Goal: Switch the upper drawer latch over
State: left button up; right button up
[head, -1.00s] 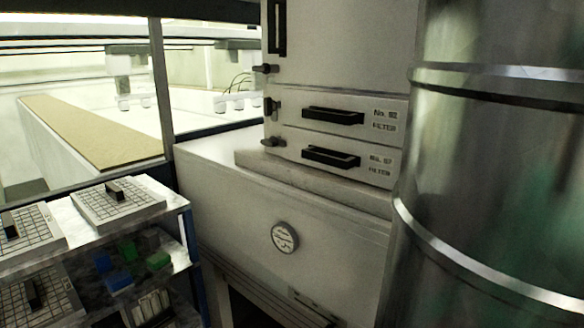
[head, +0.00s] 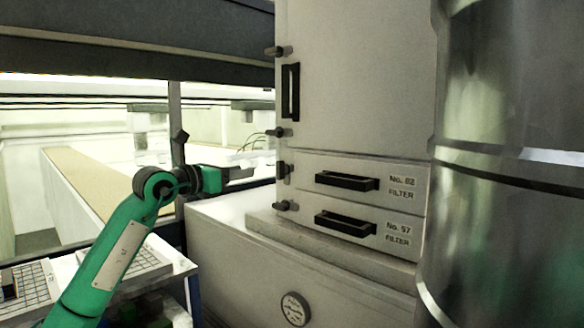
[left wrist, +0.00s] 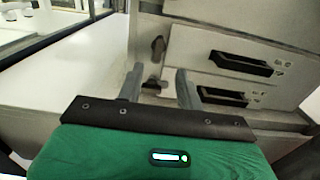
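The upper drawer latch (head: 282,170) is a small dark piece on the left edge of the drawer marked No. 82 (head: 405,180). It looks upright in the head view, and in the left wrist view the upper latch (left wrist: 157,48) shows above and beyond the fingertips. The lower drawer latch (head: 286,205) lies sideways; it shows between the fingers in the left wrist view (left wrist: 152,86). My left gripper (head: 246,173) is left of the upper latch, apart from it in the head view. Its fingers (left wrist: 160,76) are spread and empty. My right gripper is in neither view.
Black drawer handles (head: 347,182) stick out to the right of the latches. A white ledge (head: 232,208) lies below the gripper. A large metal drum (head: 505,200) stands close on the right. A shelf rack (head: 185,268) stands at lower left.

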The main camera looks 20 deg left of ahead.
aim_at(277, 166)
pick_arm(q)
jog(key=p+x, duration=0.6)
jog(key=x, duration=0.6)
jog(key=shift+w+d+r, duration=0.1)
jog(key=shift+w+d, duration=0.05)
jog(key=shift+w, duration=0.2)
jog(key=shift+w+d+p, duration=0.15)
jog(key=shift+w+p, duration=0.2)
jog(key=shift+w, duration=0.1)
grip_shut()
